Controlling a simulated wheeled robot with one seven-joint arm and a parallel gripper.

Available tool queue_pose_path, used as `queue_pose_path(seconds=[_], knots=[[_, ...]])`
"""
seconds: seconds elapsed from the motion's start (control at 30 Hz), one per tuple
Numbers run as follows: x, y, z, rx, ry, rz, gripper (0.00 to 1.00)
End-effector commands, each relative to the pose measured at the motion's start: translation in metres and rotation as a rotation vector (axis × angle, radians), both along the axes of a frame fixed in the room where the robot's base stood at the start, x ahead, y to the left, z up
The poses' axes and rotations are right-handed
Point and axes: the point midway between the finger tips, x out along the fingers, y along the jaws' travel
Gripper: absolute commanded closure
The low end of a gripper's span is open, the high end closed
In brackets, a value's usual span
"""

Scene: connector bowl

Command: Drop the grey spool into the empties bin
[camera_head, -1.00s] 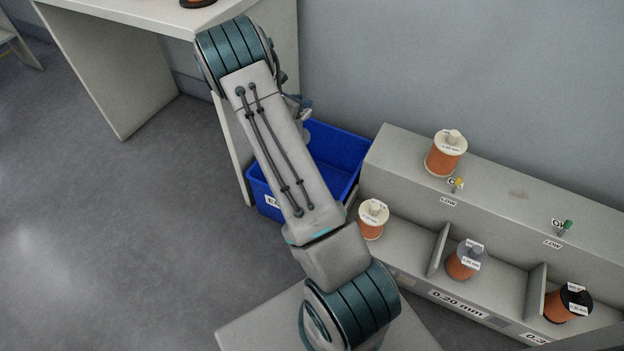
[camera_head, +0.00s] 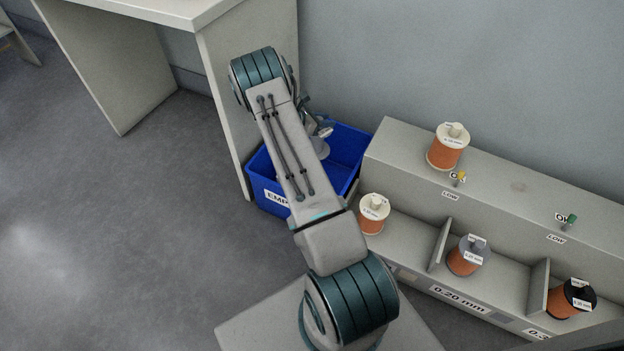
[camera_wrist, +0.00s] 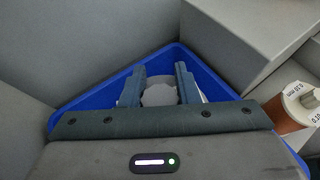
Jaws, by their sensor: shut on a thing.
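The grey spool (camera_wrist: 160,95) is between the two fingers of my gripper (camera_wrist: 160,86) in the wrist view. Only its round pale-grey end shows clearly; the rest is hidden by my gripper body. The empties bin (camera_wrist: 90,97) is blue and surrounds the fingers and spool in that view. In the head view the bin (camera_head: 352,140) stands on the floor against the wall, with a partly covered "EMP" label on its front. My forearm hides part of the bin. The spool (camera_head: 321,150) shows in the bin's opening; its exact height there is unclear.
A tall desk (camera_head: 220,60) stands left of the bin. A grey rack (camera_head: 400,150) stands close on its right, with several orange-wound spools, the nearest (camera_head: 373,215) beside the bin. The floor at left is clear.

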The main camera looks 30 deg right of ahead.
Motion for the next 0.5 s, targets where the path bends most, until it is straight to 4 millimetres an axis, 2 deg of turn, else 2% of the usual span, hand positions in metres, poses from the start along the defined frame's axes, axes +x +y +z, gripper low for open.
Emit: queue_pose_path(seconds=[0.1,0.37,0.4,0.47,0.5], knots=[[0.0003,-0.0001,-0.0103,0.000,-0.001,0.000,1.00],[0.0004,0.0001,-0.0102,-0.001,-0.001,0.000,1.00],[0.0005,0.0001,-0.0102,-0.001,-0.001,0.000,0.66],[0.0005,0.0002,-0.0101,-0.001,-0.001,0.000,0.50],[0.0005,0.0002,-0.0101,-0.001,0.000,0.001,0.46]])
